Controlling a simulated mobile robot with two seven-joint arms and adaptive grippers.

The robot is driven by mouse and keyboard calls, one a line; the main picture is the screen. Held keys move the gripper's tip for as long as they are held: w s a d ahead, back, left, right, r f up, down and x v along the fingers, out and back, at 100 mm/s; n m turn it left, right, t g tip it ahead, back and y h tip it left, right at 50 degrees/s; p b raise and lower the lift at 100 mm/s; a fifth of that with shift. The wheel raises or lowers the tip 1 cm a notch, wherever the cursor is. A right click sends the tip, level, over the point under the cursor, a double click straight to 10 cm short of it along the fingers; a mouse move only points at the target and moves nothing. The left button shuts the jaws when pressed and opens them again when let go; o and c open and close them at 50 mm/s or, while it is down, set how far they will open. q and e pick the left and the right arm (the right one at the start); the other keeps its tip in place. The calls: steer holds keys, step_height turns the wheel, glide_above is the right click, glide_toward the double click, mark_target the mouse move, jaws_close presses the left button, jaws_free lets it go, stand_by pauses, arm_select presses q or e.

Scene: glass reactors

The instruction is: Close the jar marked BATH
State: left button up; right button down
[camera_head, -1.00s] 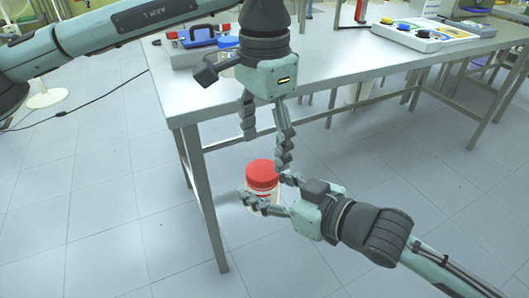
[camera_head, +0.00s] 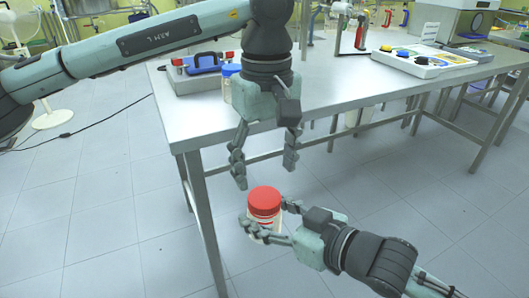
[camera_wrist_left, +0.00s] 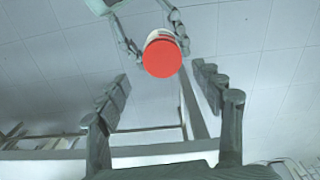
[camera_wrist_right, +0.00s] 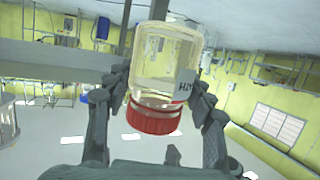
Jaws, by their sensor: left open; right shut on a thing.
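A clear jar with a red lid (camera_head: 264,200) is held off the floor, in front of the table's near edge. My right gripper (camera_head: 268,218) is shut around the jar's body. In the right wrist view the jar (camera_wrist_right: 163,65) appears inverted, with pale contents and a white label only partly readable. Its red lid (camera_wrist_right: 155,118) sits on the mouth; I cannot tell how tight. My left gripper (camera_head: 264,172) is open and empty, pointing down just above the lid, apart from it. The left wrist view shows the lid (camera_wrist_left: 161,58) face-on, ahead between the open fingers.
The grey metal table (camera_head: 340,92) stands behind the grippers, its front leg (camera_head: 205,220) close to the jar's left. A blue-lidded jar (camera_head: 230,71), a case with a blue handle (camera_head: 203,62) and a tray of coloured parts (camera_head: 424,60) are on it.

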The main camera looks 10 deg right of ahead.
arm_select(q)
steer(key=n, duration=0.5)
steer(key=shift+r, duration=0.2)
steer(key=n, duration=0.5)
steer(key=shift+r, duration=0.15)
steer(key=n, duration=0.5)
steer(key=shift+r, duration=0.15)
steer(key=n, duration=0.5)
steer(key=shift+a+r, duration=0.1)
steer(key=n, duration=0.5)
steer(key=shift+r, duration=0.2)
steer(key=n, duration=0.5)
steer(key=shift+r, duration=0.15)
steer(key=n, duration=0.4)
steer(key=shift+r+n, duration=0.1)
steer(key=shift+n, duration=0.3)
steer(key=n, duration=0.5)
steer(key=shift+s+r, duration=0.1)
steer(key=shift+r, duration=0.05)
